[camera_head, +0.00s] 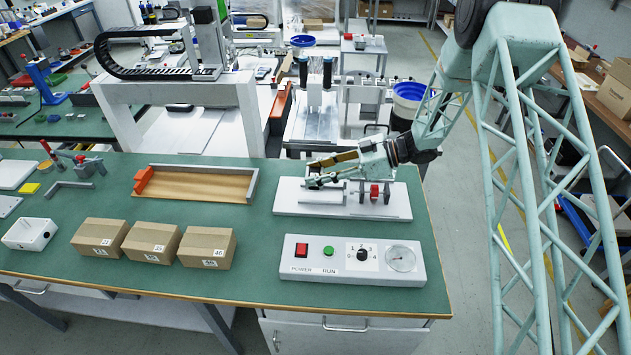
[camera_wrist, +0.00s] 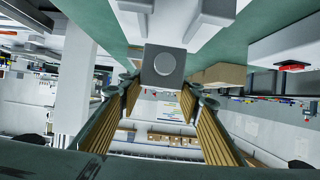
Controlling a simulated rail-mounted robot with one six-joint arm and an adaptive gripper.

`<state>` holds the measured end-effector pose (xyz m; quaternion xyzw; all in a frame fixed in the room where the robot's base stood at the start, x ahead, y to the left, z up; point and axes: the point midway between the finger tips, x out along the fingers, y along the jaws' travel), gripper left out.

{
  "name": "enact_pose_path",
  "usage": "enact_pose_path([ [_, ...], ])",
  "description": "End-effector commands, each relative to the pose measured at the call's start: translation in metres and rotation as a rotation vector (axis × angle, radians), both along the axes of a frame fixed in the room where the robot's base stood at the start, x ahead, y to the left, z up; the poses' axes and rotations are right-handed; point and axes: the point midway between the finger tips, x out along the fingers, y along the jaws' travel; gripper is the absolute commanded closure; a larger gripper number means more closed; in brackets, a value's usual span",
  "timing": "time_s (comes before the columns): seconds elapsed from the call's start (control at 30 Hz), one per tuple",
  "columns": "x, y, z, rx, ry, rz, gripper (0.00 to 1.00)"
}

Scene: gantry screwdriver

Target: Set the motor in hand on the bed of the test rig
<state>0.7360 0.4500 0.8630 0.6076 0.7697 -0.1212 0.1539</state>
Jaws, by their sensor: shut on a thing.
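My gripper (camera_head: 314,174) reaches in from the right, its fingers pointing left, low over the test rig. In the wrist view my gripper (camera_wrist: 166,92) is shut on the motor (camera_wrist: 163,66), a dark grey block with a pale round disc on its face. In the head view the fingers largely hide the motor, and I cannot tell whether it touches the bed. The test rig's bed (camera_head: 300,209) is a white plate on the green bench. A red part (camera_head: 375,192) on a grey shaft stands at its right half.
In front of the rig is a control box (camera_head: 335,275) with red and green buttons, a knob and a gauge. Left of the rig lies a wood-floored tray (camera_head: 200,186) with a red block. Three cardboard boxes (camera_head: 151,242) stand at front left. Bare green bench lies between them.

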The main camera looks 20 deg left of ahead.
Motion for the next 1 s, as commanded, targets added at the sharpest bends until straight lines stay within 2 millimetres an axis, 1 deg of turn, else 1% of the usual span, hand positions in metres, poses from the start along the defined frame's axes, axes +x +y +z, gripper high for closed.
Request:
enact_pose_path([
  [0.13,0.000,0.000,-0.006,0.001,0.000,0.000,0.93],
  [0.3,0.000,0.000,-0.022,0.001,0.001,0.000,0.93],
  [0.43,0.000,0.000,-0.031,0.001,0.000,-0.001,0.93],
  [1.0,0.000,0.000,-0.037,0.001,0.000,0.000,0.93],
])
